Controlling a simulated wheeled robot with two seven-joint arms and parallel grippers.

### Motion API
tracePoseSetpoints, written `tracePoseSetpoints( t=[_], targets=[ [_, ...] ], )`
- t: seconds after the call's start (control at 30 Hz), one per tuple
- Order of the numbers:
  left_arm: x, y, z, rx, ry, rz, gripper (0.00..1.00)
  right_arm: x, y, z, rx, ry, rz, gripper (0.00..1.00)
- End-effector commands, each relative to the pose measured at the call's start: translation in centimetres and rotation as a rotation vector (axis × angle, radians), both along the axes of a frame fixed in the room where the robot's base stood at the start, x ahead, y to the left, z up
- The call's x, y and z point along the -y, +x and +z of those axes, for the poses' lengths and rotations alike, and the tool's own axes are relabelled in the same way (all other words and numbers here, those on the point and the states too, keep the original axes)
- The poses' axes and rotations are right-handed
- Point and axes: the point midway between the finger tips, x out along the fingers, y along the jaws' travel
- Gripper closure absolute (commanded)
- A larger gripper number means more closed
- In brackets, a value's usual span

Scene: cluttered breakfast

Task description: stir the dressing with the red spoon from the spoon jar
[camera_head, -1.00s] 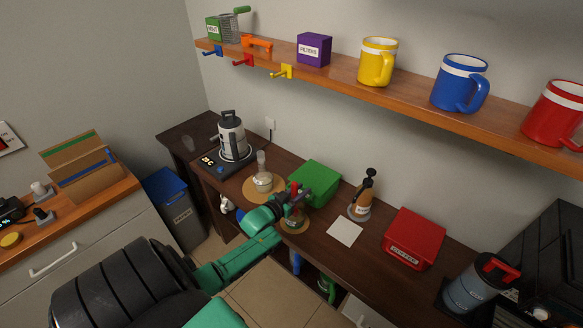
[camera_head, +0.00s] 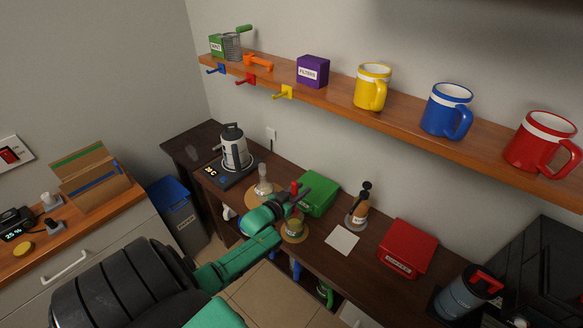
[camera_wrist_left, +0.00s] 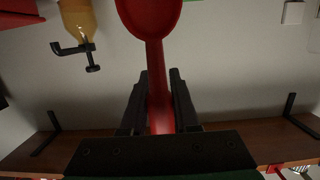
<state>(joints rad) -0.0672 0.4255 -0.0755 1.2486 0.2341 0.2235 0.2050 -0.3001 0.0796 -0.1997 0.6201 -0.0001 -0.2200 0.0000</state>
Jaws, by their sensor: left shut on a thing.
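My left gripper (camera_head: 301,194) is shut on the red spoon (camera_head: 294,187). In the left wrist view the spoon's handle (camera_wrist_left: 157,85) runs between the two fingers and its bowl lies beyond the fingertips, cut by the picture's top edge. In the head view the gripper is over the counter, just above and behind a small jar with yellowish-green contents (camera_head: 294,228). I cannot tell whether this jar holds the dressing. A pale glass vessel (camera_head: 263,187) stands on a round mat to its left. My right gripper is not in view.
A green box (camera_head: 320,193) stands close behind the gripper. An amber pump bottle (camera_head: 360,208), a white card (camera_head: 342,240) and a red box (camera_head: 407,247) are to the right. A kettle (camera_head: 234,147) is at the left. The mug shelf (camera_head: 330,98) runs above.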

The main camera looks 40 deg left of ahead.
Motion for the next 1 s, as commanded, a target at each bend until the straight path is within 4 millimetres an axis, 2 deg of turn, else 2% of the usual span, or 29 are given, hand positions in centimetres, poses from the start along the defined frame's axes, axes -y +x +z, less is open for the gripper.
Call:
tracePoseSetpoints(
  t=[0.37, 0.6, 0.8, 1.0],
  targets=[
    [0.0, 0.0, 0.3, 0.001, 0.0, 0.0, 1.0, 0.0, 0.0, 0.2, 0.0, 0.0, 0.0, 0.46],
    [0.0, 0.0, 3.4, 0.001, 0.001, 0.0, 1.0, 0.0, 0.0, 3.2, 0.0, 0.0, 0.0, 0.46],
    [0.0, 0.0, 5.0, 0.001, 0.0, -0.001, 1.0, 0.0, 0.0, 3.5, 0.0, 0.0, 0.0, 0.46],
    [0.0, 0.0, 5.0, 0.0, 0.0, 0.0, 1.0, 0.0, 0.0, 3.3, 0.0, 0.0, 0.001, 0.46]
  ],
)
